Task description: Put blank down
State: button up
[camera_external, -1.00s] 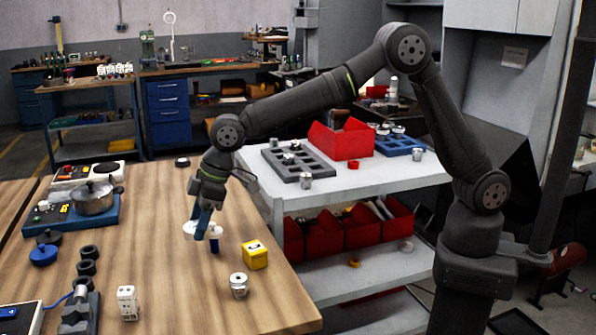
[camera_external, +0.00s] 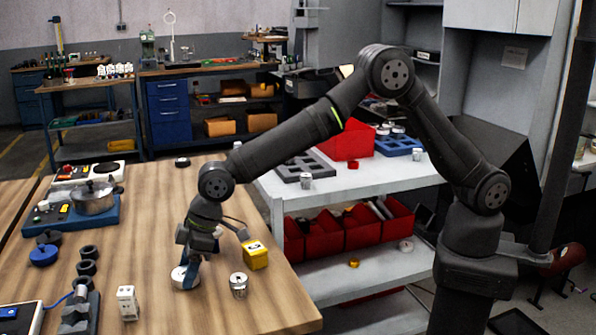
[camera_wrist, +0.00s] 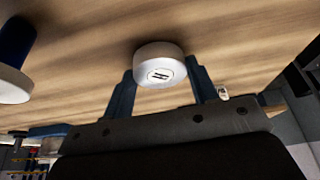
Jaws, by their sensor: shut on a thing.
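The blank (camera_external: 183,279) is a short, pale white cylinder. In the wrist view, the blank (camera_wrist: 152,54) shows a small dark mark on its face and sits between my two blue fingers. My gripper (camera_external: 191,272) points down, shut on the blank, low over the wooden table (camera_external: 250,305). The blank appears at or very near the tabletop; I cannot tell if it touches. In the wrist view, my gripper (camera_wrist: 162,72) has one finger on each side of the blank.
A blue and white part (camera_wrist: 14,55) stands near the gripper. A yellow block (camera_external: 255,256) and a metal cylinder (camera_external: 238,284) are to the right. A white block (camera_external: 127,302) and dark rings (camera_external: 87,267) are to the left.

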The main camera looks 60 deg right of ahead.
jog(key=o, duration=1)
jog(key=shift+f, duration=0.15)
jog(key=shift+o, duration=0.2)
jog(key=v, duration=1.2)
